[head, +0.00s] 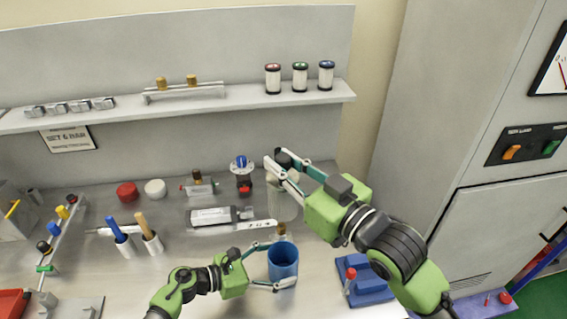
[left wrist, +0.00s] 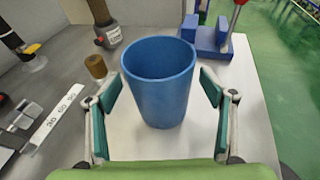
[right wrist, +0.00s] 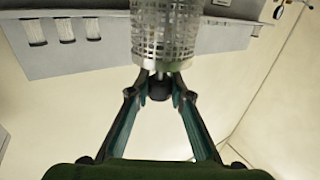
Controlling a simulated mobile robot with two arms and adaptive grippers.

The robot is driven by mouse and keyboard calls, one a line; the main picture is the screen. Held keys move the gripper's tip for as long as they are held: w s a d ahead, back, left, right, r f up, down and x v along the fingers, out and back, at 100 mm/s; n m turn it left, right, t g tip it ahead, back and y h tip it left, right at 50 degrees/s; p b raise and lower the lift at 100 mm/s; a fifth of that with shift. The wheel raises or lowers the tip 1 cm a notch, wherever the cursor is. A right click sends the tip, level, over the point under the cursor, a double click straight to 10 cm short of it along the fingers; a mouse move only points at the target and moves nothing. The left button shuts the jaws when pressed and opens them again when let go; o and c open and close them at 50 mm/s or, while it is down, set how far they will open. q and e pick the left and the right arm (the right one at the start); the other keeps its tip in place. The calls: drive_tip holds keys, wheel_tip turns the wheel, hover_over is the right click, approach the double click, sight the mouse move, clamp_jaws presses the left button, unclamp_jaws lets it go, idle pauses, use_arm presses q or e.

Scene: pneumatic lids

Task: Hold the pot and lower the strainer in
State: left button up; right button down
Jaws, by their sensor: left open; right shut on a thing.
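The blue pot (head: 283,268) stands upright on the bench at the lower middle of the head view. It also fills the middle of the left wrist view (left wrist: 160,88). My left gripper (head: 272,267) is open, with one finger on each side of the pot and gaps showing between the pads and its wall. My right gripper (head: 284,161) is shut on the dark knob of the strainer (head: 283,198). The strainer, a perforated metal cylinder, also shows in the right wrist view (right wrist: 166,30). It hangs in the air, apart from the pot, above and beyond it in the head view.
A cork-topped bottle (left wrist: 96,67) stands close to the pot. A blue fixture with a red-knobbed lever (head: 367,285) is right of the pot. Handled tools (head: 148,233) stand further left. The bench in front of the pot looks clear.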

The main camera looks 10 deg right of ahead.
use_arm(q)
drive_tip(key=shift+x, duration=0.85)
drive_tip(key=shift+b, duration=0.6)
use_arm(e)
drive_tip(key=shift+f, duration=0.55)
use_arm(q)
drive_tip(key=c, duration=1.1)
drive_tip(key=shift+o, duration=0.2)
drive_tip(key=shift+s+f, duration=0.1)
drive_tip(key=shift+f, duration=0.05)
use_arm(e)
drive_tip(key=shift+f, duration=0.15)
use_arm(q)
drive_tip(key=shift+s+f, duration=0.15)
drive_tip(key=shift+f, duration=0.05)
